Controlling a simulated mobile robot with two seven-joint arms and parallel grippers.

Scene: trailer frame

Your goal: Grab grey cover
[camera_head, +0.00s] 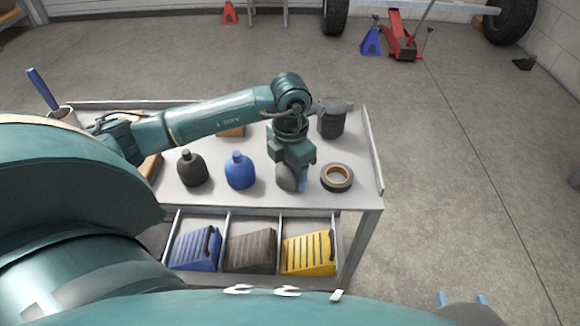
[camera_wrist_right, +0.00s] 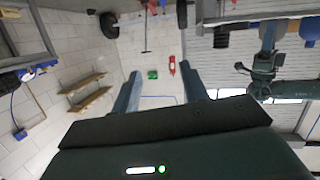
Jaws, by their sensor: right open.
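No thing is clearly recognisable as a cover. The grey candidates in the head view are a ribbed dark grey wedge (camera_head: 252,252) in the middle lower compartment, a grey object (camera_head: 287,179) under my left gripper, and a dark grey container (camera_head: 331,124) at the back right of the cart top. My left gripper (camera_head: 293,182) points down at the grey object and partly hides it; whether it grips it cannot be told. My right gripper (camera_wrist_right: 163,92) is open and empty in the right wrist view. Its blue fingertips also show at the head view's bottom right.
The cart top (camera_head: 355,200) also holds a dark bottle (camera_head: 192,170), a blue bottle (camera_head: 240,172) and a tape roll (camera_head: 337,177). A blue wedge (camera_head: 196,250) and a yellow wedge (camera_head: 308,254) flank the grey one. The floor right of the cart is clear.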

